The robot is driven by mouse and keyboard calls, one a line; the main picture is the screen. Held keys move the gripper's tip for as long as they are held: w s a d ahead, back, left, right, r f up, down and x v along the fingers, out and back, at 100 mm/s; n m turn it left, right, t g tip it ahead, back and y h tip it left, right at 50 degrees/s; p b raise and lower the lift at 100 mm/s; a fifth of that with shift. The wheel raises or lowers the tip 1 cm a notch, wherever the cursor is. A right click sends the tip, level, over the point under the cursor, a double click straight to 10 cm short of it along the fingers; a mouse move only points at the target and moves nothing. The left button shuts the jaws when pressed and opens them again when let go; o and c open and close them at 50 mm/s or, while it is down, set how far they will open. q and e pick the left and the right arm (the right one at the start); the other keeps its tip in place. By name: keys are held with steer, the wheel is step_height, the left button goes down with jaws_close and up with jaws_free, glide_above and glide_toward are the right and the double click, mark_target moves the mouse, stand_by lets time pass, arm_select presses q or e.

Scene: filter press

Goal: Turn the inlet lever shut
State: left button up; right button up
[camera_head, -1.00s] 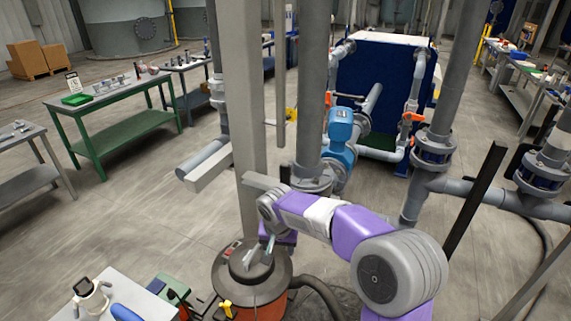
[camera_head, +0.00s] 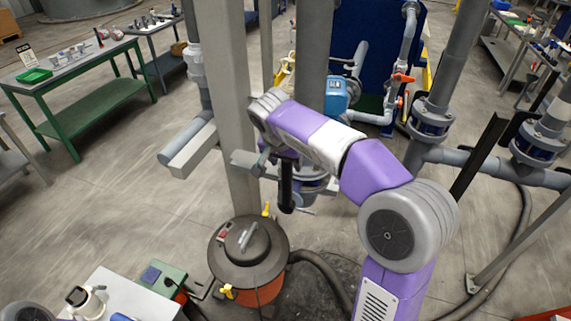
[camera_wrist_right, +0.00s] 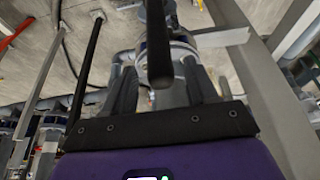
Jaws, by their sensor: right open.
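A black lever bar (camera_head: 286,187) hangs in front of the grey vertical pipe near the middle of the head view; I take it to be the inlet lever. In the right wrist view the black bar (camera_wrist_right: 158,45) comes down from the top, between the two grey fingers. My right gripper (camera_head: 277,172) is open at this bar, with a finger on either side in the wrist view (camera_wrist_right: 160,82). I cannot tell whether the fingers touch it. The valve body behind is partly hidden by my right arm. My left gripper is out of view.
A grey post (camera_head: 228,100) stands just left of my right gripper. A vacuum drum (camera_head: 248,262) with a hose stands below. Flanged pipes (camera_head: 433,120) are at the right, with orange handles (camera_head: 402,78) behind. A green table (camera_head: 75,70) is far left.

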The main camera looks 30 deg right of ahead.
mark_target(287, 187)
steer(key=shift+x, duration=2.15)
jaws_close()
